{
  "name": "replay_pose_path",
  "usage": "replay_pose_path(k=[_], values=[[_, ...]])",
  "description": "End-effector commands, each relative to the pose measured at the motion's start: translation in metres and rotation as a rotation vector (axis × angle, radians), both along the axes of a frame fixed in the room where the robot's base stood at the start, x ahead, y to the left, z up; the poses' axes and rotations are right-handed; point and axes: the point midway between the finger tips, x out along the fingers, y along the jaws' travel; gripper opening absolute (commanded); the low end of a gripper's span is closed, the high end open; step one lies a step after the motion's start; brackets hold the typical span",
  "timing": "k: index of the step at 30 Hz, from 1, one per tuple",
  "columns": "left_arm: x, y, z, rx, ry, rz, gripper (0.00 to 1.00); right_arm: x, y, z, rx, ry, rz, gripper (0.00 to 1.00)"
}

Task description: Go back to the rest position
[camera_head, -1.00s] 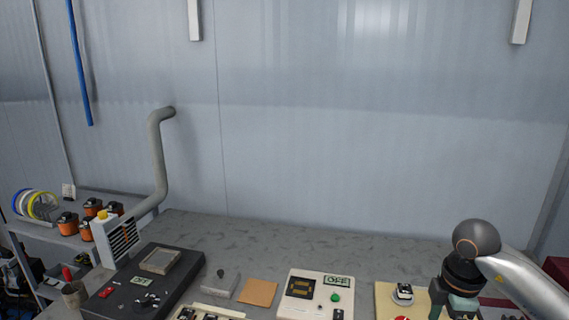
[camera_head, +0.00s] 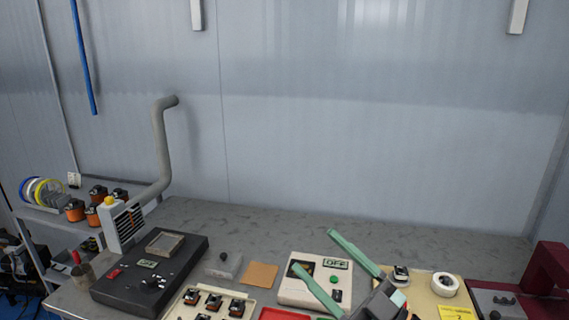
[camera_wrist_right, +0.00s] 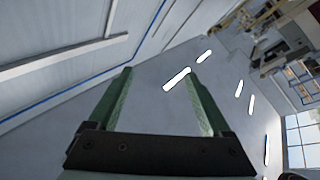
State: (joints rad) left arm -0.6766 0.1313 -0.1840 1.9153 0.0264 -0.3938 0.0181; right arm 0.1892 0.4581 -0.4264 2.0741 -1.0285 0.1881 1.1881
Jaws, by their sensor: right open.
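My right gripper (camera_head: 335,270) shows at the lower right of the head view. Its two long green fingers are spread wide and point up and left, in front of the white box with the green button and OFF display (camera_head: 300,294). In the right wrist view my right gripper (camera_wrist_right: 158,75) is open, with nothing between its fingers. That view looks toward walls, ceiling lights and windows. My left gripper is in neither view.
The workbench (camera_head: 290,222) carries a black control box (camera_head: 130,283), a tray of small parts (camera_head: 190,312), a brown square (camera_head: 261,275) and a beige board (camera_head: 425,288) with a white tape roll (camera_head: 445,285). A dark red machine (camera_head: 545,265) stands at right. A grey pipe (camera_head: 160,150) rises at left.

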Motion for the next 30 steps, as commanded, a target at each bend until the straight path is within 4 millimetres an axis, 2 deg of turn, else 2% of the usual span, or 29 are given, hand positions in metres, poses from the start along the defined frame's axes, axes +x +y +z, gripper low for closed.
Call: replay_pose_path(k=[2,5,8,9,11,13,15,18,21,24,30], values=[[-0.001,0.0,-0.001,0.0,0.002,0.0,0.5,0.01,-0.03,-0.006,0.104,0.073,-0.167,0.83],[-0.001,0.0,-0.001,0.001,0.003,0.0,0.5,0.02,-0.071,-0.03,0.181,0.204,-0.379,0.83],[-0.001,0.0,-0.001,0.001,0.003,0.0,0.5,0.02,-0.109,-0.071,0.203,0.384,-0.576,0.83],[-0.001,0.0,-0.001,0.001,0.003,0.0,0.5,0.015,-0.122,-0.091,0.198,0.466,-0.646,0.83],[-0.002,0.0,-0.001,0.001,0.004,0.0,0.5,0.005,-0.139,-0.124,0.175,0.602,-0.739,0.83],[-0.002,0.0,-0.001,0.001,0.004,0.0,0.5,-0.015,-0.154,-0.164,0.125,0.772,-0.825,0.83],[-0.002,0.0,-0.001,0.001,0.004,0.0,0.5,-0.04,-0.163,-0.201,0.06,0.939,-0.878,0.83],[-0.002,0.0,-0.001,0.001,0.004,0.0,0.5,-0.077,-0.167,-0.24,-0.035,1.138,-0.907,0.83],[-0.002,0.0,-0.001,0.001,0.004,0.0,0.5,-0.111,-0.167,-0.267,-0.119,1.293,-0.901,0.83],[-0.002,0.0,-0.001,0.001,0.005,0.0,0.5,-0.142,-0.164,-0.286,-0.198,1.421,-0.876,0.83],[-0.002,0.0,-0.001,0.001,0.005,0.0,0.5,-0.201,-0.154,-0.31,-0.341,1.637,-0.788,0.83]])
